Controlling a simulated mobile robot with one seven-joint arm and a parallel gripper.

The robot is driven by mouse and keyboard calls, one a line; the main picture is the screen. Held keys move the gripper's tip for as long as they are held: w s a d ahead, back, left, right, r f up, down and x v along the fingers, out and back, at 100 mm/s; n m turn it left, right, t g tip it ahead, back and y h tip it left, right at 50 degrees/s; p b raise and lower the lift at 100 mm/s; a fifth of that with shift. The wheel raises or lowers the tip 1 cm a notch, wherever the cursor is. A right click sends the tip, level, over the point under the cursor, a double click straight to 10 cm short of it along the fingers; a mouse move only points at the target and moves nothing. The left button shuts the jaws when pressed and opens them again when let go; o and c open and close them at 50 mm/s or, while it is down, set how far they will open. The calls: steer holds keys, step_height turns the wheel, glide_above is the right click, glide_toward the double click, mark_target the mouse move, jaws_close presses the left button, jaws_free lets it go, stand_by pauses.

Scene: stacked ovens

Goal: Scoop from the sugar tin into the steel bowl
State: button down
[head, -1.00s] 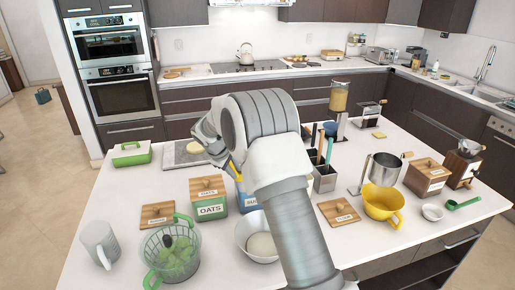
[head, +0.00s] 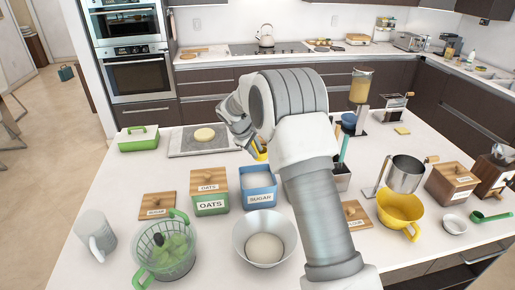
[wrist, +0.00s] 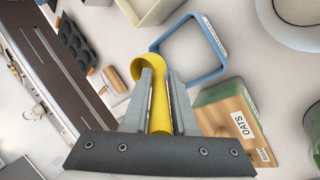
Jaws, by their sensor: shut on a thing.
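The blue sugar tin (head: 258,200) stands open on the counter with white sugar in it. The steel bowl (head: 240,240) is in front of it, with a pale round patch at its bottom. My gripper (head: 252,146) is above and behind the tin, partly hidden by my arm. It is shut on a yellow scoop (wrist: 158,100), whose round end is beside the tin's near-left corner in the wrist view. The blue tin's rim (wrist: 221,52) also shows there. Whether the scoop holds sugar cannot be told.
The lidded green oats tin (head: 210,203) stands just left of the sugar tin. The sugar lid (head: 157,206) lies further left, near a green colander (head: 150,270) and a grey mug (head: 95,236). A yellow measuring jug (head: 400,208) and steel sifter (head: 407,172) stand right.

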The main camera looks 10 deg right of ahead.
step_height(320, 180, down, 14)
steer(key=b, duration=0.9)
steer(key=shift+r, duration=0.2)
steer(key=shift+r, duration=0.15)
step_height(320, 180, up, 11)
steer(key=p, duration=0.6)
steer(key=c, duration=1.4)
jaws_free()
jaws_close()
